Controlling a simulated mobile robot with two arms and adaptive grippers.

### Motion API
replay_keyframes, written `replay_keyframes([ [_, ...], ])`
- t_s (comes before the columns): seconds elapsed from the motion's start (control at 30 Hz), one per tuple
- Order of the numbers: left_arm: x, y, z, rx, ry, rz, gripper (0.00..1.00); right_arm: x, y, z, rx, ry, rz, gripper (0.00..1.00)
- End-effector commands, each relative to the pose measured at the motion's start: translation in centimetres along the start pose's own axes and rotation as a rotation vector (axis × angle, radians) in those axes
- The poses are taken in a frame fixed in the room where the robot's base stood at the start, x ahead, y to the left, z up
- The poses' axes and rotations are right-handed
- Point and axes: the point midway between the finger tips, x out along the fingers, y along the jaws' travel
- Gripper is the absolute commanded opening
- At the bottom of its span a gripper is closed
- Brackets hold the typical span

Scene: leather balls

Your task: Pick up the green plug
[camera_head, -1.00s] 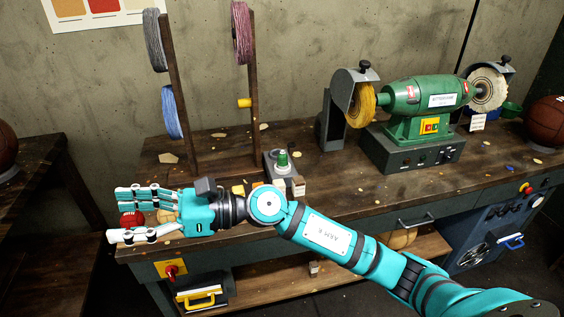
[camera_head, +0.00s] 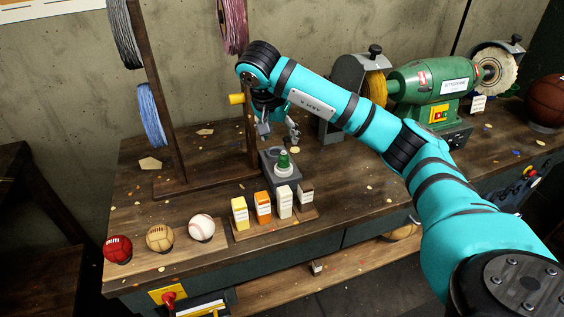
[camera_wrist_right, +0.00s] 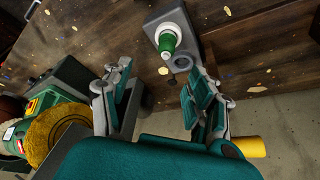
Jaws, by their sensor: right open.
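The green plug (camera_head: 283,160) stands upright on a pale collar in a grey block on the workbench. It also shows in the right wrist view (camera_wrist_right: 167,42), at the top, beyond my fingers. My right gripper (camera_head: 277,131) is above and behind the plug, fingers pointing down. In the right wrist view its fingers (camera_wrist_right: 160,95) are spread wide with nothing between them. The plug is apart from the fingers. My left gripper is not in view.
Several small labelled blocks (camera_head: 262,206) stand in front of the grey block (camera_head: 270,169). Three balls, the middle one tan (camera_head: 160,238), sit at the front left. A wooden thread rack (camera_head: 160,100) stands left, and a green grinder (camera_head: 425,85) stands right.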

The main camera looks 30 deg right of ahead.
Motion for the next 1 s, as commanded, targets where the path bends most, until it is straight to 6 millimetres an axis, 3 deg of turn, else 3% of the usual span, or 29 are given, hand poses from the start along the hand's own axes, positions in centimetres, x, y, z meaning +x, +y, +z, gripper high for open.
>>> replay_keyframes([
  [0.1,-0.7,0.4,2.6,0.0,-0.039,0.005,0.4,2.6,0.1,0.0,0.001,-0.004,0.003,0.59],
  [0.17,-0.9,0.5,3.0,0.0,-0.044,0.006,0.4,3.9,0.0,0.0,0.002,-0.003,0.003,0.59],
  [0.33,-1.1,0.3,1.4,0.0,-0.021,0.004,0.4,6.6,-0.1,0.0,0.001,-0.003,-0.001,0.59],
  [0.57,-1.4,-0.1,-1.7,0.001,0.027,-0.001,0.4,8.1,-0.3,0.1,0.001,-0.003,-0.003,0.59],
  [0.8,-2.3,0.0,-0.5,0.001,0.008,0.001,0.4,11.6,-0.9,0.4,0.001,-0.004,-0.001,0.59],
  [1.0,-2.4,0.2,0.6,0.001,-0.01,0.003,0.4,12.8,-0.9,0.3,0.002,-0.001,-0.004,0.59],
])
